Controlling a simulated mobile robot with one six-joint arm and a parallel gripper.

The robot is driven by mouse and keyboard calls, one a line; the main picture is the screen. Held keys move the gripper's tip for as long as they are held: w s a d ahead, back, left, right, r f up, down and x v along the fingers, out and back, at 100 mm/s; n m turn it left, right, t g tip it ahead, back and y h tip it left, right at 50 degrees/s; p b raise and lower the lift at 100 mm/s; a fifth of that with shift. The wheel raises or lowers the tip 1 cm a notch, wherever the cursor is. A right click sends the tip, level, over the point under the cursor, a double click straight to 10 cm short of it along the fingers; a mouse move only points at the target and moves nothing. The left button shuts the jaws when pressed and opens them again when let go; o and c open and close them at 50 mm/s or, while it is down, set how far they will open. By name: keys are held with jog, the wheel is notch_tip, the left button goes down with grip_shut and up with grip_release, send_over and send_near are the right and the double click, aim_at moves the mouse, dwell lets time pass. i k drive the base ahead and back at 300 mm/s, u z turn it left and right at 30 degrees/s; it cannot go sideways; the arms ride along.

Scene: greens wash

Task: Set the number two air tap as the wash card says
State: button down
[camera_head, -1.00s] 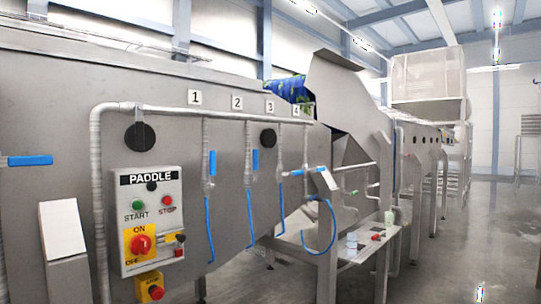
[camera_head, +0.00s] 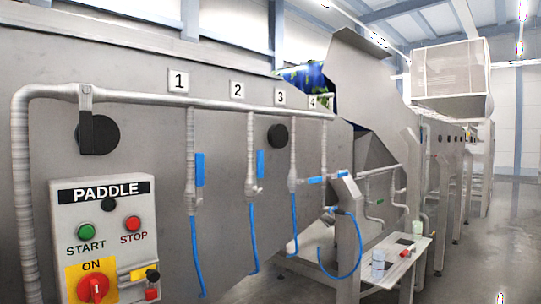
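The number 2 label (camera_head: 238,90) is on the grey machine wall above the pipe. Below it, the number two air tap (camera_head: 260,165) sits on a vertical drop pipe. Its blue lever stands upright, in line with the pipe, and a blue hose (camera_head: 252,235) runs down from it. The number one tap's blue lever (camera_head: 200,170) is also upright. The number three tap (camera_head: 293,180) shows blue, its lever angle hard to tell. A blue lever further right, by number four (camera_head: 325,178), lies about level. I cannot make out a wash card. My gripper is not in view.
A PADDLE control box (camera_head: 105,235) with START, STOP and a red ON switch stands out from the wall at left. A slanted grey stand (camera_head: 347,188) and a small table (camera_head: 400,258) with bottles stand at right. The floor beyond is open.

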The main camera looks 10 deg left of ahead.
aim_at(259, 153)
jog(key=i, duration=1)
jog(key=u, duration=1.1)
